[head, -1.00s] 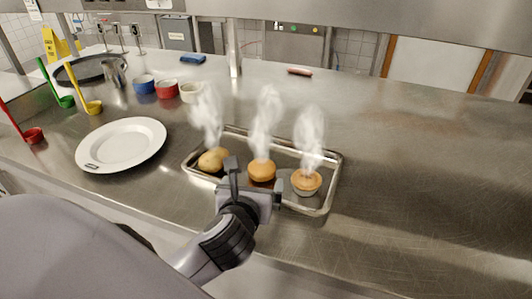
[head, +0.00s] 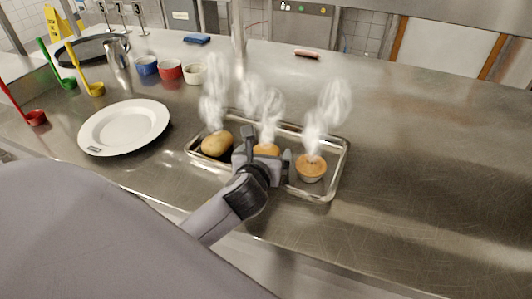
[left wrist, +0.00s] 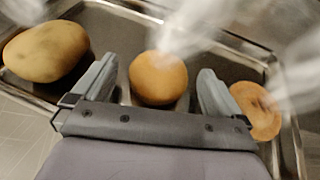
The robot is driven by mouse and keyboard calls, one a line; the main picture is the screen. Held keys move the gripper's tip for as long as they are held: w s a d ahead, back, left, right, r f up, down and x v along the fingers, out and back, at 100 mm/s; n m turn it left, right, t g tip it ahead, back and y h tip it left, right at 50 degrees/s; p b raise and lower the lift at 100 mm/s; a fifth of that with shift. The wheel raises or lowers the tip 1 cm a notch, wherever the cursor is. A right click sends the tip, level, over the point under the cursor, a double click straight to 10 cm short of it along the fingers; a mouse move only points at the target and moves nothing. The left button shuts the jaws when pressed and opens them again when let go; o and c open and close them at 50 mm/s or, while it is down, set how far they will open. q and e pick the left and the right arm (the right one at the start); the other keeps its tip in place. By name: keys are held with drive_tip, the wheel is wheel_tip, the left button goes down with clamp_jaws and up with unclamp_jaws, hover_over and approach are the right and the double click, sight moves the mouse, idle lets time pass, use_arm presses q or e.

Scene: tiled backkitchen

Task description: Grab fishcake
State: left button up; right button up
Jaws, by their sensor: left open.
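A round golden-orange patty, which looks like the fishcake (head: 266,149), lies in the middle of a metal tray (head: 341,163), steaming. It also shows in the left wrist view (left wrist: 158,77), between and just ahead of the open fingers. My left gripper (head: 267,157) is open and empty over the tray's near side, partly hiding the fishcake in the head view. A brown potato (head: 217,144) lies to the left of it and a small pie or muffin (head: 311,169) to the right. The right gripper is not in view.
A white plate (head: 125,127) lies left of the tray. Blue, red and cream bowls (head: 170,70) stand behind it, with ladles (head: 95,88) at the far left. The steel counter (head: 430,150) is clear on the right.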

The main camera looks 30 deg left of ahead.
use_arm(q)
drive_tip(key=shift+c, duration=0.3)
drive_tip(key=c, duration=1.1)
drive_tip(key=shift+r, duration=0.1)
